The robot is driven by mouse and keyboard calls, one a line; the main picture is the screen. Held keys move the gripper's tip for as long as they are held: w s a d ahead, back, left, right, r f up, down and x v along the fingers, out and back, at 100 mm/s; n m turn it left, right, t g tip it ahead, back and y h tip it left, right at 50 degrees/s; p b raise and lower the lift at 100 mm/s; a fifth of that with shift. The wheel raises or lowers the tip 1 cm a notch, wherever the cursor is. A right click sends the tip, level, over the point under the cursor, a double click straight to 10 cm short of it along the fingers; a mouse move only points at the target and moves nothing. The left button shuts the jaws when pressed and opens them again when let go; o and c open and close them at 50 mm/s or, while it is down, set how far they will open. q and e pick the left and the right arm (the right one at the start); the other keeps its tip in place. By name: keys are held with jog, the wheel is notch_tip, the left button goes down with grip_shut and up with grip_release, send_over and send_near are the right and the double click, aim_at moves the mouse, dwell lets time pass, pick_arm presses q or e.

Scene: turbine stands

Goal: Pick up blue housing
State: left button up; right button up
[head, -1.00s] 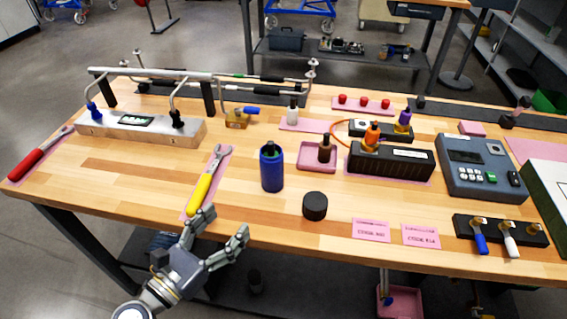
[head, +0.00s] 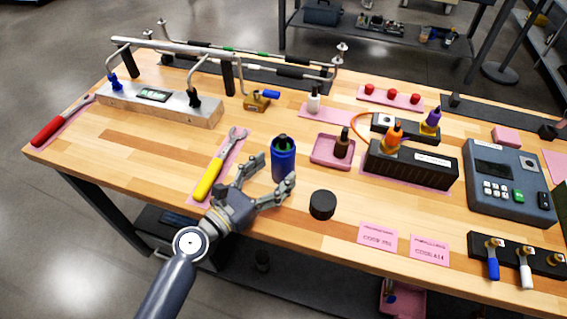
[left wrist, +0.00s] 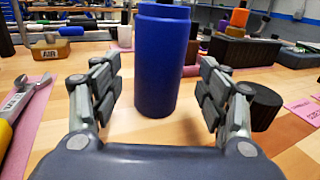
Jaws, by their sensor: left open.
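The blue housing (head: 284,160) is an upright blue cylinder with a dark open top, standing on the wooden table. In the left wrist view the blue housing (left wrist: 162,65) stands between the two open fingers, slightly beyond their tips, with a gap on each side. My left gripper (head: 279,172) is open and empty, low over the table's front part and just in front of the housing. In the left wrist view its fingers (left wrist: 160,95) spread left and right of the housing. My right gripper is not in view.
A black cap (head: 322,205) stands close to the right finger. A yellow-handled wrench (head: 212,177) lies on a pink mat to the left. A pink tray (head: 322,157) with a dark bottle is behind right. A black block (head: 415,168) with orange-topped fittings stands further right.

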aim_at(275, 159)
pick_arm(q)
jog(key=x, duration=0.2)
jog(key=shift+w+d+r, duration=0.15)
jog(key=shift+w+r, duration=0.1)
jog(key=shift+w, duration=0.1)
jog(key=shift+w+d+f, duration=0.15)
jog(key=shift+w+d, duration=0.2)
jog(key=shift+w, duration=0.1)
jog(key=shift+s, duration=0.1)
jog(key=c, duration=1.6)
jog(key=shift+r+p, duration=0.5)
jog(key=shift+r, duration=0.1)
jog(key=shift+c, duration=0.2)
notch_tip(275, 159, up, 2)
jog(key=shift+r+p, duration=0.1)
jog(key=shift+p, duration=0.55)
jog(key=s+d+r, duration=0.1)
jog(key=s+d, duration=0.1)
jog(key=s, duration=0.5)
jog(key=s+d+r, duration=0.1)
jog(key=s+d, duration=0.1)
jog(key=s, duration=0.6)
jog(key=shift+s, duration=0.2)
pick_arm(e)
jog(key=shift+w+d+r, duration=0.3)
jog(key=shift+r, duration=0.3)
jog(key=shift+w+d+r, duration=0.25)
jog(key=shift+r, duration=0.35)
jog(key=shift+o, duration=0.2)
